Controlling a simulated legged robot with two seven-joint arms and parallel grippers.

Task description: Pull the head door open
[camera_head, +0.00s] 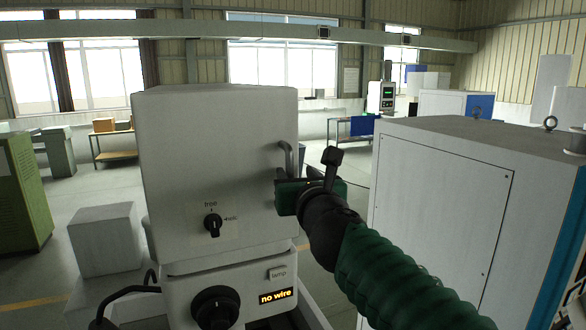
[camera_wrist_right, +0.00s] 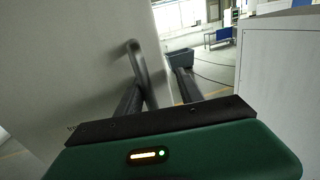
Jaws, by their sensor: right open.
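The head door is the front of the big pale box (camera_head: 200,150), with a knob (camera_head: 213,224) marked "free" on it. It looks shut. Its grey bar handle (camera_head: 287,155) stands at the right edge and shows in the right wrist view as a curved bar (camera_wrist_right: 138,65). My right gripper (camera_head: 288,182) is at the lower part of the handle. In the wrist view its jaws (camera_wrist_right: 158,78) are open, with the handle appearing between the fingers, nearer the left one. Whether a finger touches it I cannot tell. My left gripper is out of view.
Below the head, a panel has a black dial (camera_head: 215,308), a "lamp" button (camera_head: 278,273) and a display (camera_head: 276,296) reading "no wire". A large grey cabinet (camera_head: 440,200) stands close on the right of my arm. Some open floor shows between the two.

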